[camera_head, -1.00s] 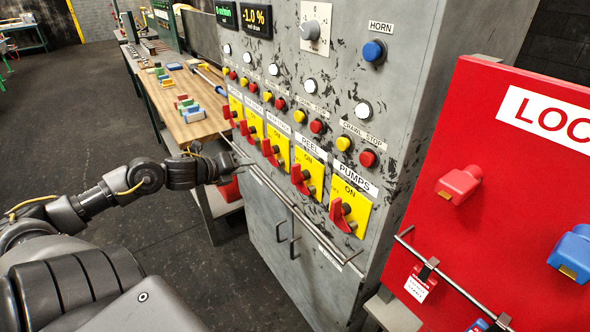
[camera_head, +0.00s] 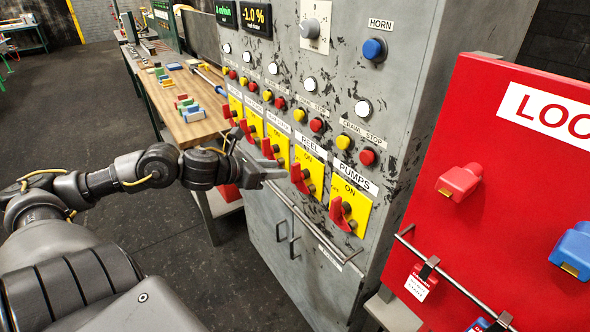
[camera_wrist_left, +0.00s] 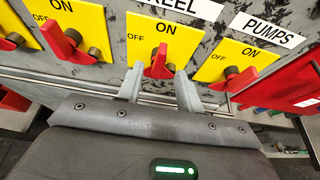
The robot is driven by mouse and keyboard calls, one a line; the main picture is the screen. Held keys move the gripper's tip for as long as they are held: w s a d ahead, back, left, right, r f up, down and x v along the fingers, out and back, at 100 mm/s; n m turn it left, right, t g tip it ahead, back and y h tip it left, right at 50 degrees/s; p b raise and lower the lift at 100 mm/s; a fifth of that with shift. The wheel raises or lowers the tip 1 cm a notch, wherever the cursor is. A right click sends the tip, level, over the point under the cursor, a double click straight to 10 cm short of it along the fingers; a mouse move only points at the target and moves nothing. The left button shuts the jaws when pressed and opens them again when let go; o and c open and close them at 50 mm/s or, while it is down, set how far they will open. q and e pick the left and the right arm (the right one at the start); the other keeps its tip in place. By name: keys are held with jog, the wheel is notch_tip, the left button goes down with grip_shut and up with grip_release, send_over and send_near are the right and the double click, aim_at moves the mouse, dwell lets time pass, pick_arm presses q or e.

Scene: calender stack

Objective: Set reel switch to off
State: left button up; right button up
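The reel switch is a red lever on a yellow plate (camera_head: 314,178), below a label that ends in "EEL". Its red lever (camera_head: 299,178) also shows in the left wrist view (camera_wrist_left: 158,62). ON is at the plate's top and OFF at its left; I cannot tell the lever's exact setting. My left gripper (camera_head: 280,172) is in front of the panel beside this lever. In the left wrist view its two fingers (camera_wrist_left: 160,86) are open and empty, with the lever ahead between their tips. I cannot tell whether they touch it. My right gripper is not in view.
The pumps switch (camera_head: 340,212) sits close on the right, with similar levers to the left. A metal rail (camera_head: 310,228) runs below them. A red lockout board (camera_head: 500,190) stands at right; a workbench (camera_head: 200,127) is behind my left arm.

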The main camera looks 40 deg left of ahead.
aim_at(292, 167)
pick_arm(q)
jog(key=shift+x, duration=1)
jog(key=p+x, duration=0.2)
jog(key=x, duration=0.2)
jog(key=shift+w+r, duration=0.15)
jog(key=shift+w, duration=0.05)
jog(key=shift+w+d+f, duration=0.3)
jog(key=shift+w+f, duration=0.1)
jog(key=shift+w, duration=0.15)
grip_shut()
